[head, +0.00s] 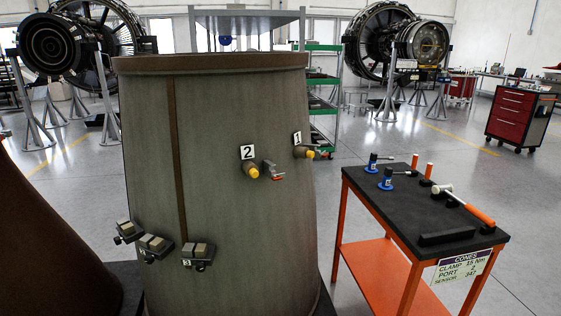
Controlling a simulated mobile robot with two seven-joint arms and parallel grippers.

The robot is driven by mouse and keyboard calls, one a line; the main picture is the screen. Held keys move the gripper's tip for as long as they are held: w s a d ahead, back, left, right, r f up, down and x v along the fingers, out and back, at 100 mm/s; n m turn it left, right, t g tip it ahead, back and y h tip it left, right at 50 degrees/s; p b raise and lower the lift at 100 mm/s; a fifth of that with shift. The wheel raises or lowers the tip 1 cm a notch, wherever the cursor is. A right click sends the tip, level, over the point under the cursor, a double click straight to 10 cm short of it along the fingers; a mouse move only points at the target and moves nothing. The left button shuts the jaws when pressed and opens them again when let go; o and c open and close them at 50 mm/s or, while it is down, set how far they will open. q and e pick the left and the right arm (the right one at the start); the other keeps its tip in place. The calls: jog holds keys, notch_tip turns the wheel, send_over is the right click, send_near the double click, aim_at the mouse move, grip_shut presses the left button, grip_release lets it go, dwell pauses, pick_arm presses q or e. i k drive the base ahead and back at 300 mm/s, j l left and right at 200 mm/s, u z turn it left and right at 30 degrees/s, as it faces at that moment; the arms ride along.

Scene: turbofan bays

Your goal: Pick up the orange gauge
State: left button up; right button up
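Two small upright orange pieces, one (414,162) a little behind the other (428,171), stand on the black top of an orange cart (365,194) at the right. I cannot tell which of them is the orange gauge. A tool with a pale head and an orange handle (477,214) lies in front of them on the same top. Neither of my grippers is in view.
Two blue pieces (386,180) (372,161) and a black bar (446,236) share the cart top. A sign (462,266) hangs at its front. A large grey-brown cone (215,130) with numbered fittings stands left of the cart. Floor right of the cart is clear.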

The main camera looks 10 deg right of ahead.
aim_at(413, 166)
jog(key=i+l+u, duration=0.1)
jog(key=l, duration=0.45)
jog(key=i+l, duration=0.15)
jog(key=l, duration=0.4)
jog(key=i+l+u, duration=0.15)
jog(key=l, duration=0.4)
jog(key=i+l, duration=0.1)
jog(key=l, duration=0.45)
jog(key=i+l+u, duration=0.15)
jog(key=l, duration=0.45)
jog(key=l+u, duration=0.1)
jog(key=l, duration=0.6)
jog(key=l+u, duration=0.15)
jog(key=l, duration=0.55)
jog(key=k+l+u, duration=0.1)
jog(key=l, duration=0.55)
jog(key=l+u, duration=0.1)
jog(key=l, duration=1.05)
jog(key=i+l+u, duration=0.15)
jog(key=l, duration=0.3)
jog(key=i+l, duration=0.25)
jog(key=i, duration=0.2)
